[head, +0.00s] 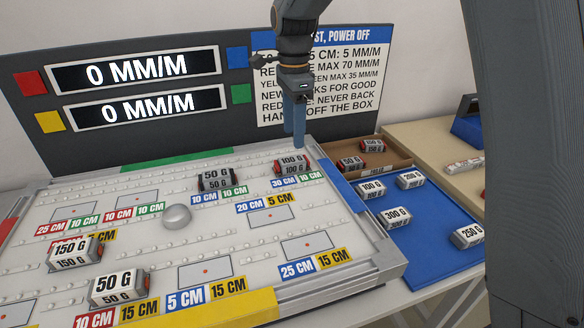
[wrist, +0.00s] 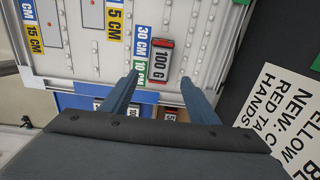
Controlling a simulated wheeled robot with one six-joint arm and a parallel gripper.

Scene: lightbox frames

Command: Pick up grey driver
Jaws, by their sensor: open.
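No thing is marked as a driver, and I cannot tell which one the grey driver is. A smooth grey rounded piece (head: 177,216) sits on the white board (head: 340,232) left of centre. My gripper (head: 298,142) is above the board's far right corner. In the wrist view my gripper (wrist: 160,82) is open and empty, its two blue fingers apart. A dark grey block with red ends marked 100 G (head: 291,163) stands just below the fingertips; in the wrist view it (wrist: 161,62) lies just beyond them. Nothing touches the fingers visibly.
Several marked weights stand on the board, including a 50 G block (head: 216,179) and a 150 G block (head: 75,253). A blue mat (head: 430,235) holds grey-white weights, such as the 300 G one (head: 395,216). A brown tray (head: 385,153) and an upright sign panel (head: 325,85) stand close to my gripper.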

